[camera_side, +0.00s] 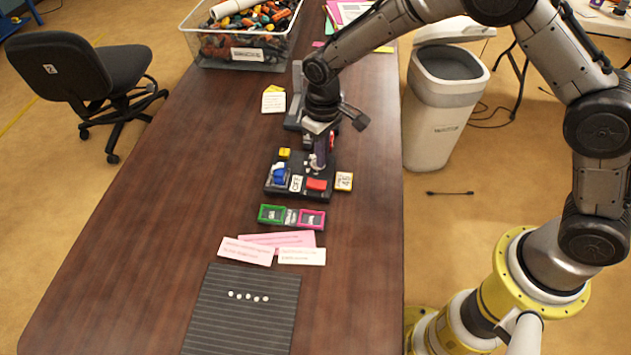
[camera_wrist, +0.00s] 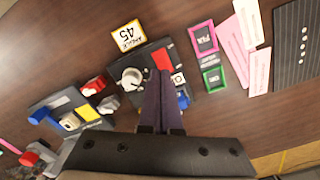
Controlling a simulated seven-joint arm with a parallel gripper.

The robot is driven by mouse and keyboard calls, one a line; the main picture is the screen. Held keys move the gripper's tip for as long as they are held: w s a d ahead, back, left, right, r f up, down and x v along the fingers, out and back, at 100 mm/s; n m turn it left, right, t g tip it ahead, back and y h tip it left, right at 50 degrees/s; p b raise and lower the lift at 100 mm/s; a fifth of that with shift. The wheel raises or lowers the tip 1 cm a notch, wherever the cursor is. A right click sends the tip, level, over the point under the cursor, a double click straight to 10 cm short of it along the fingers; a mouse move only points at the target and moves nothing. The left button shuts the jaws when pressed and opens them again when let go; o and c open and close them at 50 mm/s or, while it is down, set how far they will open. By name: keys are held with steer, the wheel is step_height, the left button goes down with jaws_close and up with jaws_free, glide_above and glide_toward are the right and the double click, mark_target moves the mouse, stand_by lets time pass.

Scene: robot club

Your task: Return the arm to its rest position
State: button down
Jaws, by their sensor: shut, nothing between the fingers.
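My gripper (camera_side: 317,167) is low over the black board in the side view, its fingers pointing down. In the wrist view the fingers of my gripper (camera_wrist: 160,78) are together with nothing between them. The black board (camera_side: 291,194) carries a red block (camera_side: 317,184) and a blue part (camera_side: 279,173). In the wrist view the fingertips lie beside the red block (camera_wrist: 162,56) and the white round part (camera_wrist: 132,78). I cannot tell whether the fingertips touch the board.
A second dark fixture (camera_side: 293,110) stands just behind my gripper. A green frame (camera_side: 271,214) and a pink frame (camera_side: 312,219) lie in front, then paper slips (camera_side: 246,251) and a striped black mat (camera_side: 240,325). A clear bin (camera_side: 244,52) stands behind. The table's left side is clear.

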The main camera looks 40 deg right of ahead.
steer(key=d+r+m+t, duration=0.1)
steer(key=d+r+t, duration=0.3)
steer(key=r, duration=0.9)
steer(key=s+d+r+m, duration=0.1)
steer(key=s+d+r, duration=0.5)
steer(key=r, duration=0.4)
steer(key=s+d+r+m+t, duration=0.1)
steer(key=s+d+r, duration=0.1)
steer(key=s, duration=0.5)
steer(key=s+d+r+t, duration=0.1)
steer(key=s+d+r, duration=0.1)
steer(key=s, duration=0.4)
steer(key=s+d+f, duration=0.1)
steer(key=s+f, duration=0.4)
steer(key=s, duration=0.4)
steer(key=shift+s, duration=0.15)
